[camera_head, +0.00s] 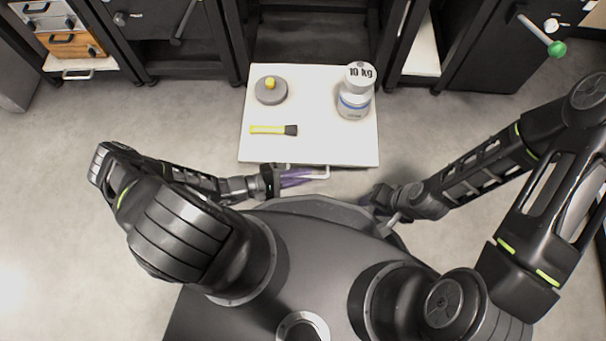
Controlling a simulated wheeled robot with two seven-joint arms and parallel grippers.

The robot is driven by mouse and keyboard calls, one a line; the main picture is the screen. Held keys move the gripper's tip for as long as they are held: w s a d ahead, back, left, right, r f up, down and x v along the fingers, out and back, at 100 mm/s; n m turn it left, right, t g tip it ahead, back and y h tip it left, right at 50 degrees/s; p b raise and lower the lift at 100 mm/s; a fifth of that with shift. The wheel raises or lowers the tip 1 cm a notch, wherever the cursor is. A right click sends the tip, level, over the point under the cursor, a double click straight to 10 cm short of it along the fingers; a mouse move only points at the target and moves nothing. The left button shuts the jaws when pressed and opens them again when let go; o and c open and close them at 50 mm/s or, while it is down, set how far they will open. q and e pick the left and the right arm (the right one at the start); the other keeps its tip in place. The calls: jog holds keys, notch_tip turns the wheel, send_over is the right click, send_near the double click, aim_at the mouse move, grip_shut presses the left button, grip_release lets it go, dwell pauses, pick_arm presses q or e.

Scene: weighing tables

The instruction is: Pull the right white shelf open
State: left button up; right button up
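A white shelf (318,140) extends out from the dark cabinets at the centre, towards my body. A pale handle (321,174) shows at its front edge. My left gripper (298,178), with purplish fingers, is at this handle, below the front edge; part of the handle is hidden by the fingers. I cannot tell whether the fingers are closed on it. My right gripper (384,199) is to the right of the handle, apart from the shelf, near my body; its fingers are not clear. Another white shelf surface (423,52) lies further right, between dark cabinets.
On the central shelf are a weight jar marked 10 kg (355,95), a grey disc with a yellow knob (270,90) and a yellow-black tool (273,130). A green-tipped lever (543,38) sticks out at upper right. Grey floor is open at left.

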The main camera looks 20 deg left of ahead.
pick_arm(q)
jog(key=o, duration=0.3)
jog(key=p+v, duration=0.2)
jog(key=v, duration=0.6)
jog(key=shift+d, duration=0.1)
jog(key=shift+s+d, duration=0.1)
dwell(0.5)
